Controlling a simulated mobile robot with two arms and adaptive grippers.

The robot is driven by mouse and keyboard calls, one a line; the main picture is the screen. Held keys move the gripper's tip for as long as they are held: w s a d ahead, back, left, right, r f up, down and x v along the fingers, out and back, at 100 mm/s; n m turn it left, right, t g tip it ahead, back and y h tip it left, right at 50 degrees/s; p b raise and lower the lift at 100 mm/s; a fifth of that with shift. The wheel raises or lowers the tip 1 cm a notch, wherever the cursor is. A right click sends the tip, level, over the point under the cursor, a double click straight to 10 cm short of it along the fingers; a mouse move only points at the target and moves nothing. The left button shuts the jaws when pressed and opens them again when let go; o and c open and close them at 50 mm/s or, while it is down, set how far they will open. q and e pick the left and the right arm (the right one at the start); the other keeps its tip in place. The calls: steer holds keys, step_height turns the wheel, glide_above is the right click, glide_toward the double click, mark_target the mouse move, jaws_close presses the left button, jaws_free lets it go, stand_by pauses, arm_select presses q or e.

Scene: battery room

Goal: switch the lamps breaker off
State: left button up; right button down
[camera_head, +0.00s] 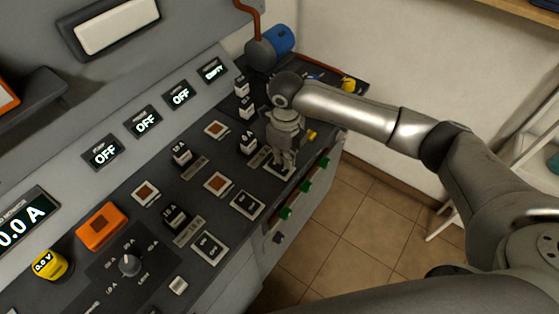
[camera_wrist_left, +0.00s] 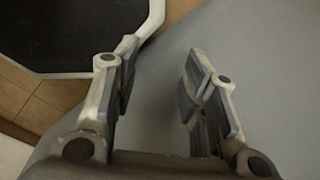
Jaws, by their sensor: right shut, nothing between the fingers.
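Several breaker plates with pale frames lie in a row along the front of the dark sloping panel: a near one (camera_head: 209,247), a middle one (camera_head: 247,204) and a far one (camera_head: 268,170). Their names are too small to read. My right gripper (camera_head: 284,164) is shut and empty, pointing down at the far breaker and partly covering it. I cannot tell whether it touches the switch. Three displays on the panel behind read OFF: near (camera_head: 103,153), middle (camera_head: 142,122) and far (camera_head: 178,95). My left gripper (camera_wrist_left: 160,85) is open and empty in the left wrist view.
Black fuse blocks stand beside the breakers. A blue cylinder (camera_head: 279,40) is at the far end. Tiled floor (camera_head: 345,225) lies right of the cabinet.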

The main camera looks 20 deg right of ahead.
mark_target(285, 169)
steer(key=shift+r+p, duration=1.1)
steer(key=shift+r, duration=1.25)
